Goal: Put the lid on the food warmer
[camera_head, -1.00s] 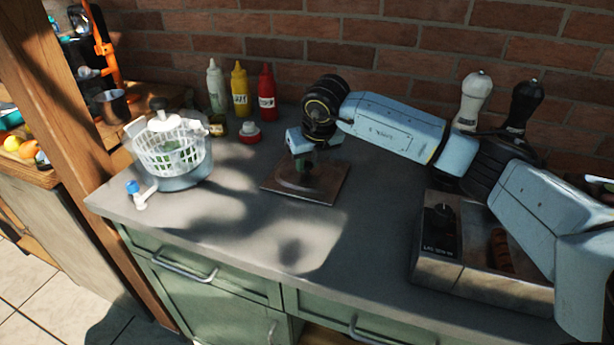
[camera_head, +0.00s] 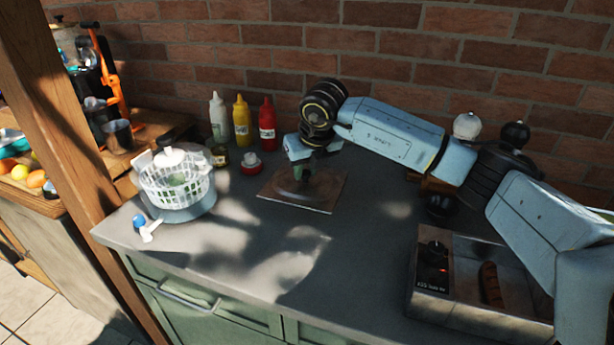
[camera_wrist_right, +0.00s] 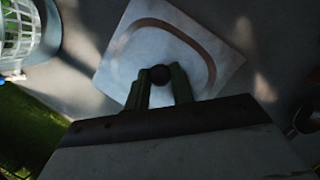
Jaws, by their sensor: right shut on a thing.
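The flat, square metal lid (camera_head: 325,197) is at the middle of the counter in the head view. My right gripper (camera_head: 306,170) is over it, shut on its dark round knob. The right wrist view shows the two fingers (camera_wrist_right: 160,82) on either side of the knob, with the pale lid (camera_wrist_right: 118,72) below. Whether the lid touches the counter is hard to tell. The food warmer (camera_head: 432,290) is a metal box with a dial at the right front. It is open on top, with a sausage (camera_head: 490,284) inside. My left gripper is not in view.
A salad spinner (camera_head: 176,185) with a white basket stands on the left. White, yellow (camera_head: 241,122) and red (camera_head: 266,125) bottles and small jars stand behind. Two mills (camera_head: 467,126) stand at the back right. The counter (camera_head: 350,262) between lid and warmer is clear.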

